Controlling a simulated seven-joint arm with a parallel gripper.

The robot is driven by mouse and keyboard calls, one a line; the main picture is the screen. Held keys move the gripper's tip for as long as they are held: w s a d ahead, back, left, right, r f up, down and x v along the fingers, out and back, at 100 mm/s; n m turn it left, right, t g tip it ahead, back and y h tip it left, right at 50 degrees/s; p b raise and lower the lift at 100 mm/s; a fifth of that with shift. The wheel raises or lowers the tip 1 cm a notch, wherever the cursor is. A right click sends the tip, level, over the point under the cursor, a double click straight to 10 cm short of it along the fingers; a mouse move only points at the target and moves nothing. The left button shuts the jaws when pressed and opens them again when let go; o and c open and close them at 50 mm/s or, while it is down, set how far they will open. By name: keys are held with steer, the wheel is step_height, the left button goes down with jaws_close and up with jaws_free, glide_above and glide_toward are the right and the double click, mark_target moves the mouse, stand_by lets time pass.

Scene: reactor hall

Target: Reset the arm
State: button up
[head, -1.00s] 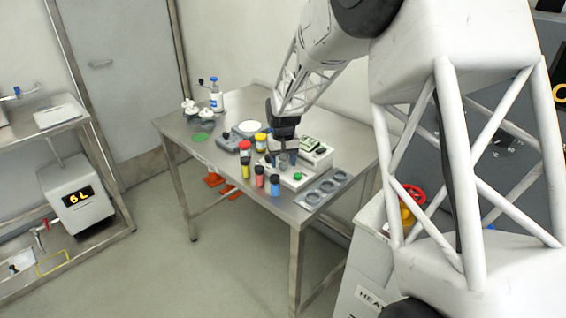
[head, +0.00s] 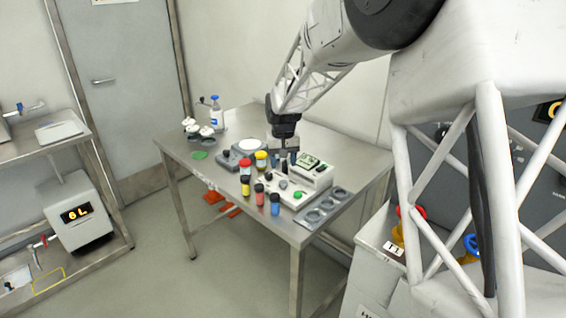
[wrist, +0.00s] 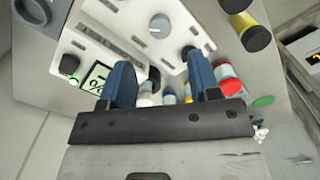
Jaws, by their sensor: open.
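My gripper (head: 283,158) is above the steel table (head: 345,160), over the back edge of the white device with a display (head: 310,170). In the wrist view my gripper (wrist: 163,78) shows two blue fingers spread apart with nothing held between them. The display of the white device (wrist: 97,77) lies just left of the left finger. A grey knob (wrist: 160,26) on a white panel shows beyond the fingers. My arm reaches in from the upper right.
Several capped bottles, among them a blue one (head: 275,204) and a yellow one (head: 245,186), stand near the front edge. A grey tray with round recesses (head: 325,208) lies at right. A green disc (head: 199,155) lies flat at left.

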steer(key=shift+r, duration=0.1)
steer(key=s+d+r, duration=0.3)
steer(key=s+r, duration=0.1)
steer(key=s, duration=0.3)
steer(key=s+d+r+m+t, duration=0.1)
steer(key=s+d+r, duration=0.3)
steer(key=s, duration=0.4)
steer(key=s+d+r, duration=0.3)
steer(key=s, duration=0.4)
steer(key=s+d, duration=0.3)
steer(key=s, duration=0.9)
steer(key=s+d+f+m+t, duration=0.1)
steer(key=s+d, duration=0.2)
steer(key=s, duration=1)
steer(key=shift+s+f+t, duration=0.15)
steer(key=shift+f+t, duration=0.05)
steer(key=shift+t, duration=0.1)
